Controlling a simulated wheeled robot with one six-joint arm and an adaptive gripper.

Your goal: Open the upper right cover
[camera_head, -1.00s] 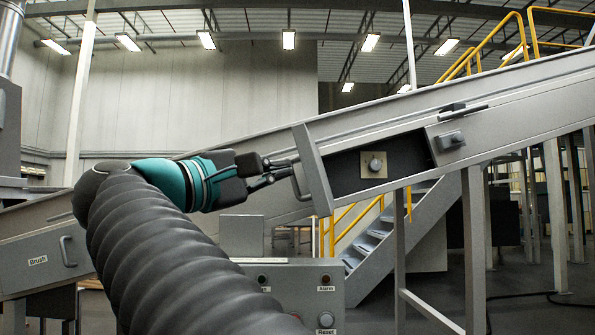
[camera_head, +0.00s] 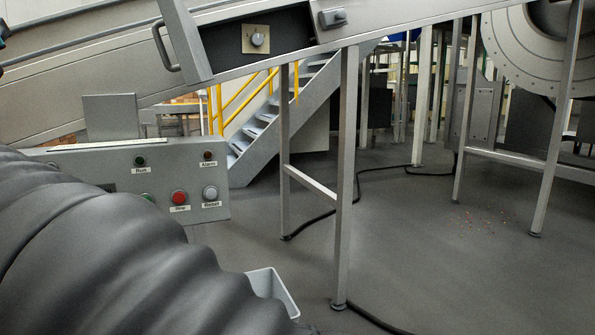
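A grey cover (camera_head: 187,42) with a bar handle (camera_head: 163,46) stands out from the side of the sloping conveyor, at the upper left. To its right is a dark opening (camera_head: 290,30) with a knob on a beige plate (camera_head: 256,39). The cover looks swung out from this opening; its top edge is cut off by the frame. My gripper's fingers are not in view.
A control box (camera_head: 130,170) with several buttons stands below the conveyor. Steel legs (camera_head: 346,180) and a black cable (camera_head: 370,318) lie to the right. A grey bin (camera_head: 272,290) is at the bottom. The right-hand floor is mostly clear.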

